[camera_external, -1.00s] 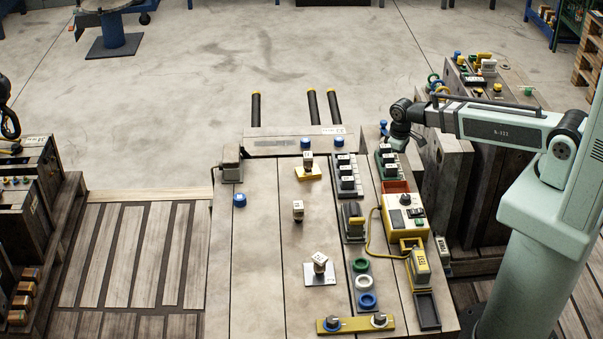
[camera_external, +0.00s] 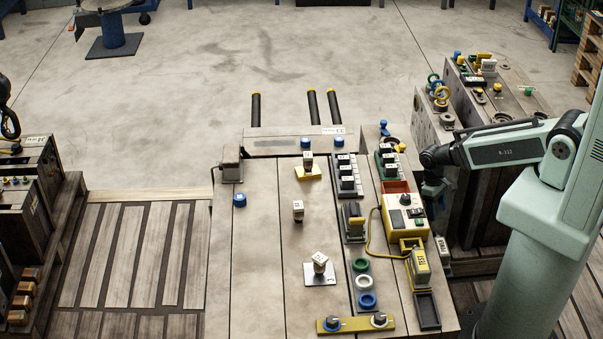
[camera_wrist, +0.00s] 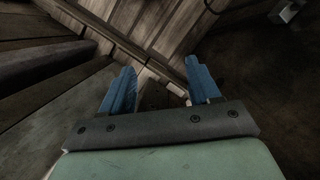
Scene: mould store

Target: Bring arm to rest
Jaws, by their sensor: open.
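My arm is at the right of the external view. Its wrist hangs down at the right edge of the work table (camera_external: 258,260), beside the yellow control box. My gripper (camera_wrist: 160,85) shows in the wrist view with two blue fingers spread apart and nothing between them. Below the fingers are wooden planks and dark floor. In the external view the fingers themselves are hard to make out against the dark wooden blocks behind them.
A yellow control box (camera_external: 405,226) and a yellow tester (camera_external: 420,262) stand at the table's right side, close to my wrist. Wooden mould blocks (camera_external: 505,105) with rings and knobs stand behind my arm. The open floor (camera_external: 250,50) beyond the table is clear.

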